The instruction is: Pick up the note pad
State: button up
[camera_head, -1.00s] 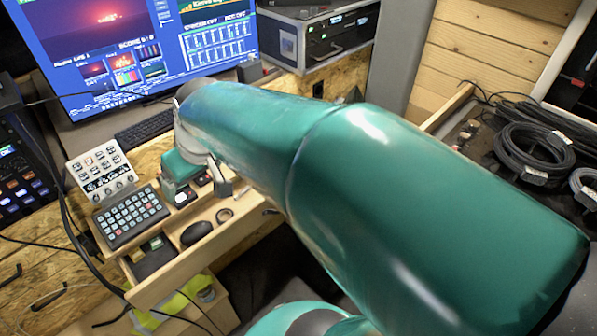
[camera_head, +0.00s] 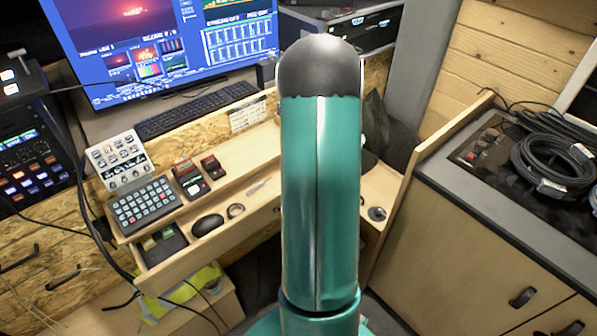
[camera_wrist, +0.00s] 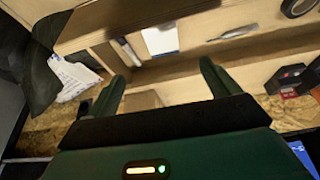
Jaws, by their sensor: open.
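A small white pad (camera_wrist: 160,38), which looks like the note pad, lies in the wooden tray (camera_wrist: 190,68) in the wrist view. Part of it is cut off by a wooden edge. My gripper (camera_wrist: 160,84) is open and empty, its two dark green fingers apart. The pad appears between and beyond the fingertips, not touching them. In the head view my green arm stands upright in the picture and hides the gripper and the pad.
A keypad (camera_head: 145,205) stands farther left. A dark bag (camera_head: 375,130) is right of my arm.

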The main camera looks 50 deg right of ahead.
jog(key=x, duration=0.8)
jog(key=shift+w, duration=0.1)
jog(key=shift+a+x, duration=0.15)
jog(key=shift+x, duration=1.15)
jog(key=shift+a+x, duration=0.1)
jog(key=shift+x, duration=1.15)
jog(key=shift+f, duration=0.1)
jog(key=c, duration=1.1)
